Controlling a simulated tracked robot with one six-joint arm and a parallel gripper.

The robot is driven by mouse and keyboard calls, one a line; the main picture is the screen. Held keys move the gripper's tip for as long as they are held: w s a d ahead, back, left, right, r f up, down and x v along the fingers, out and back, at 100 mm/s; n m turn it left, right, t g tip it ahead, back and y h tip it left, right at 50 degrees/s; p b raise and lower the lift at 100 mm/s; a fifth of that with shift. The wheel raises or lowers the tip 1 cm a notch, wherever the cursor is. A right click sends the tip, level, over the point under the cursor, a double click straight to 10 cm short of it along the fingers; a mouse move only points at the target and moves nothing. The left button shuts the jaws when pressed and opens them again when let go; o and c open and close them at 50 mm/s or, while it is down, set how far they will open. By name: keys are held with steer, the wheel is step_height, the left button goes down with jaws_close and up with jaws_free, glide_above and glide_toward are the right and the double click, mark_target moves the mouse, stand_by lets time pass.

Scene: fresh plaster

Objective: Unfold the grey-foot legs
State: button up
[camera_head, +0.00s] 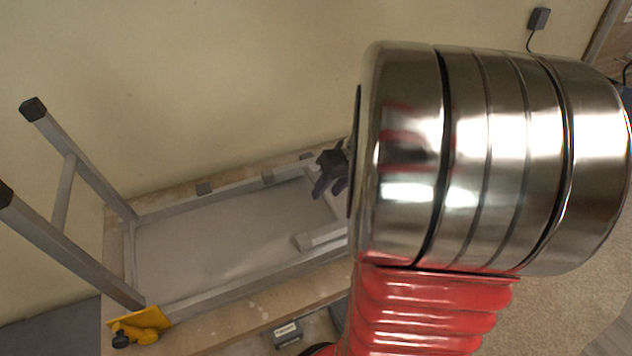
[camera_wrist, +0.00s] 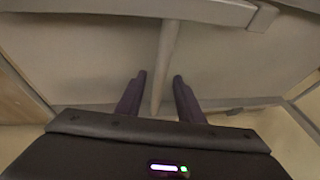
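The grey folding table lies upside down, its pale underside (camera_head: 215,245) facing up. On the left, one leg pair (camera_head: 85,190) stands up, tilted, with black feet. At the right end a folded grey leg (camera_head: 325,236) lies low along the frame; its far part is hidden behind my arm. My gripper (camera_head: 330,190), with dark purple fingers, is over this right end. In the wrist view my gripper (camera_wrist: 158,82) is open, one finger on each side of a grey crossbar (camera_wrist: 167,48). The crossbar joins two rails; contact with the fingers cannot be told.
A yellow bracket with a black knob (camera_head: 142,326) sits at the table's near left corner. A wooden board (camera_head: 225,328) lies under the table. A small dark labelled box (camera_head: 287,333) is at the front. A plain wall (camera_head: 200,80) stands close behind. My arm hides the right side.

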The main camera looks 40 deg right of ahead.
steer(key=shift+f, duration=0.1)
steer(key=shift+c, duration=0.3)
jaws_close()
steer(key=shift+a, duration=0.2)
steer(key=shift+w+d, duration=0.1)
